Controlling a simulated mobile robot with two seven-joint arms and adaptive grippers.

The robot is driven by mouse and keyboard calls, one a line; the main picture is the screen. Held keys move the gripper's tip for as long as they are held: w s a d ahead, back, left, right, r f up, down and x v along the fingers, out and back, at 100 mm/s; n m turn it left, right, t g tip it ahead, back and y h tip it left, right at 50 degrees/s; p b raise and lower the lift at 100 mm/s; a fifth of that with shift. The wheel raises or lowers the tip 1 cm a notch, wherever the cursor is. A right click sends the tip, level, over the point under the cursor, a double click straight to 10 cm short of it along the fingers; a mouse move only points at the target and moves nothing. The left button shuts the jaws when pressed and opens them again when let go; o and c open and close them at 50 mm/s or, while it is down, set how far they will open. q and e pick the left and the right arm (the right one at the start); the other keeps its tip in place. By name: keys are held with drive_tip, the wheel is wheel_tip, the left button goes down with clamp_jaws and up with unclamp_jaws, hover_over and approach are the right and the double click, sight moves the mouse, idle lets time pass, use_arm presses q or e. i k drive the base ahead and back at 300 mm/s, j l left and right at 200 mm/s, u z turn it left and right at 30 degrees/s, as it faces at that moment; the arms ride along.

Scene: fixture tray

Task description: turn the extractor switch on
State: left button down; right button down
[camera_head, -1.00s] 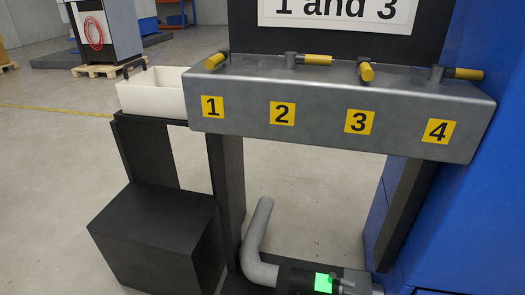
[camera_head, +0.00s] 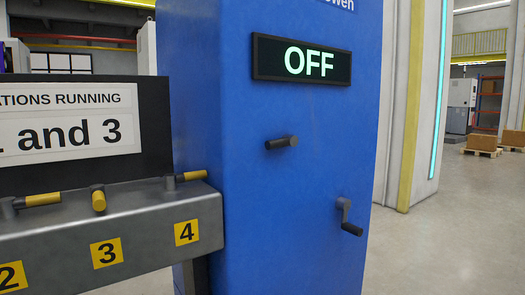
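A blue cabinet (camera_head: 285,190) stands in the middle of the head view. A black display (camera_head: 301,62) near its top reads "OFF" in pale green letters. Below the display a dark switch handle (camera_head: 282,143) sticks out, lying roughly level. Lower right on the same face is a second handle, a grey crank with a black grip (camera_head: 347,217), its grip low. No label shows beside either handle, so I cannot tell which is the extractor switch. Neither of my grippers is in view.
A grey manifold box (camera_head: 140,222) with yellow-handled valves and number labels stands left of the cabinet. Above it a sign (camera_head: 70,117) reads "1 and 3" in part. Open floor (camera_head: 455,230) lies to the right, with boxes on pallets (camera_head: 482,140) farther back.

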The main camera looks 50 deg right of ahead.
sight(287, 140)
drive_tip(key=z, duration=1.7)
